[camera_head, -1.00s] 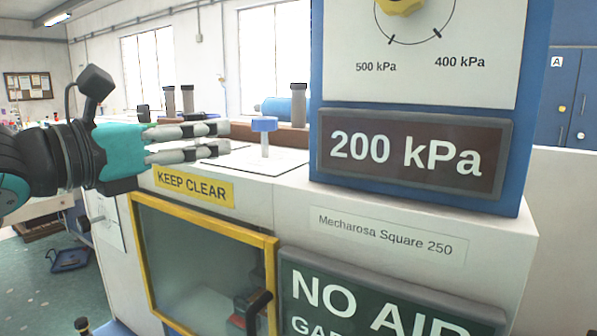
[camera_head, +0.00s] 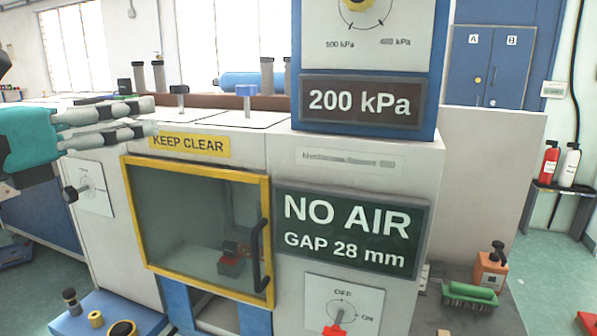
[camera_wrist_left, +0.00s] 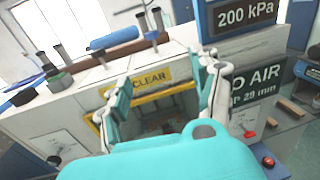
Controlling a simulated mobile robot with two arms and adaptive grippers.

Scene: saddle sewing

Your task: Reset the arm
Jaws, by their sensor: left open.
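My left gripper (camera_head: 148,118) comes in from the left in the head view, in front of the white machine (camera_head: 285,150). Its fingers lie close together in that view. The left wrist view shows the same gripper (camera_wrist_left: 160,85) with its two fingers apart and nothing between them. It points at the machine's front, around the yellow KEEP CLEAR label (camera_wrist_left: 152,77). It looks clear of the machine, though the distance is hard to judge. My right gripper is in neither view.
The machine has a yellow-framed window door (camera_head: 266,235) with a black handle, a blue column with a 200 kPa display (camera_head: 360,102), and a NO AIR sign (camera_head: 350,230). A blue tray (camera_head: 110,308) stands low at the left. Fire extinguishers (camera_head: 570,165) stand at the right.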

